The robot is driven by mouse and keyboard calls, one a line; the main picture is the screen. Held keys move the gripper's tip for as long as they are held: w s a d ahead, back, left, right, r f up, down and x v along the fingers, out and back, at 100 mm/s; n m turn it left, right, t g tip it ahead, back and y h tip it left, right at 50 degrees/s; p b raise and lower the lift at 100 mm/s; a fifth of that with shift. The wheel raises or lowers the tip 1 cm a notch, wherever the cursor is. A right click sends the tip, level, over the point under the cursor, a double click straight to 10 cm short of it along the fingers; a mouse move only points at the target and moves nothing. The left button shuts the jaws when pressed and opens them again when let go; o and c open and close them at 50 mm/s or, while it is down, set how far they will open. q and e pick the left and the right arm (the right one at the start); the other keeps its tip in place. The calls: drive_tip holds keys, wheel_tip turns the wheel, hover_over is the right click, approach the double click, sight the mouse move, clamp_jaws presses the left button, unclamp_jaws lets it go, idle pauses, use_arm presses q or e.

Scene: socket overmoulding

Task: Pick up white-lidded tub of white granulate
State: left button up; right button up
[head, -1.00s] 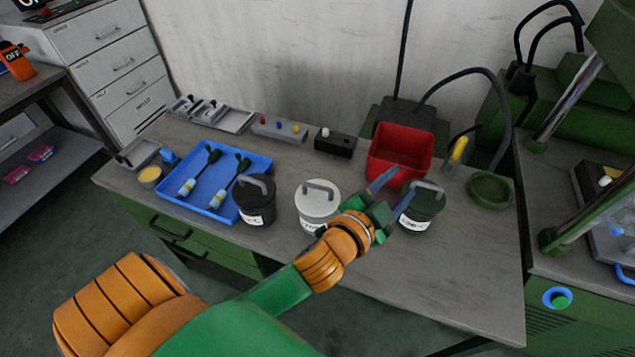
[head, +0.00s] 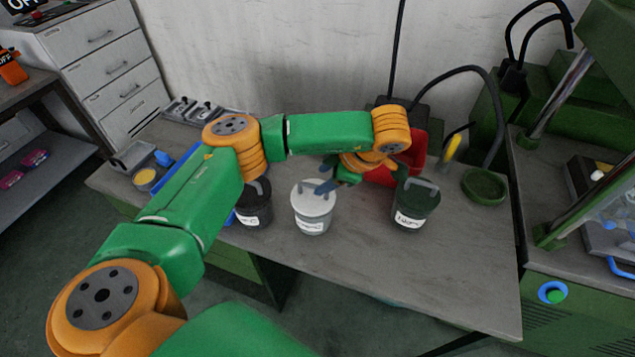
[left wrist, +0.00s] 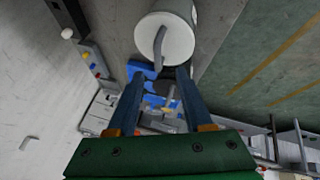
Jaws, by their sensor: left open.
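The white-lidded tub (head: 312,212) stands upright on the grey bench between two dark-lidded tubs. It has a grey handle on its lid and a white label on its front. In the left wrist view the tub (left wrist: 160,42) shows from above, just beyond the fingertips. My left gripper (head: 324,181) is open, with its blue fingers at the right side of the lid and handle. In the left wrist view nothing is held between the fingers (left wrist: 158,76). From these views I cannot tell whether a finger touches the handle. My right gripper is not in view.
A black-lidded tub (head: 254,208) stands to the left and a dark green-lidded tub (head: 413,207) to the right. The red bin (head: 418,150) and the blue tray (head: 180,167) are partly hidden by my left arm. The front right of the bench (head: 455,270) is clear.

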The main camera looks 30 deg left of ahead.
sight(314, 186)
use_arm(q)
drive_tip(key=x, duration=0.5)
drive_tip(key=shift+w+a+f, duration=0.1)
drive_tip(key=shift+w+f, duration=0.1)
drive_tip(key=shift+w, duration=0.15)
clamp_jaws()
drive_tip(key=shift+s, duration=0.1)
idle(0.8)
